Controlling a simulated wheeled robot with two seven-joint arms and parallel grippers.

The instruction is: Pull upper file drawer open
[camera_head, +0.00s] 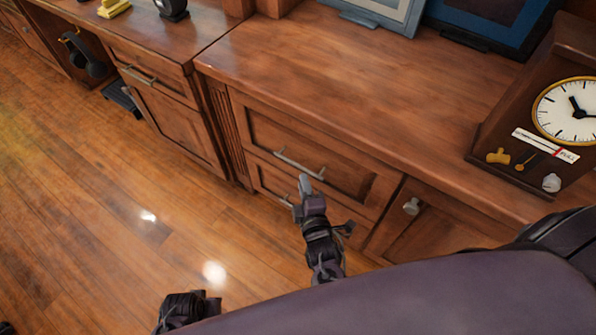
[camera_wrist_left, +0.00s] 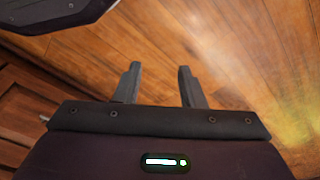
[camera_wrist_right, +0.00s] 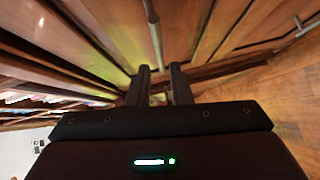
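The upper file drawer (camera_head: 345,165) is a wide wooden panel, and it looks closed. Its metal bar handle (camera_head: 300,164) shows just beyond my right gripper (camera_head: 305,185). In the right wrist view, the bar handle (camera_wrist_right: 153,32) runs toward the gap between the fingertips of my right gripper (camera_wrist_right: 160,72). Those fingers are partly apart; I cannot tell whether they touch the bar. My left gripper (camera_wrist_left: 160,72) is open and empty, with wooden floor beyond it. In the head view my left arm's end is low at the bottom edge.
The lower drawer (camera_head: 270,180) is partly hidden by my right gripper. A cupboard door with a round knob (camera_head: 411,206) is to the right. A clock (camera_head: 540,110) and picture frames (camera_head: 385,12) stand on the cabinet top (camera_head: 330,70). The floor (camera_head: 90,210) at left is clear.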

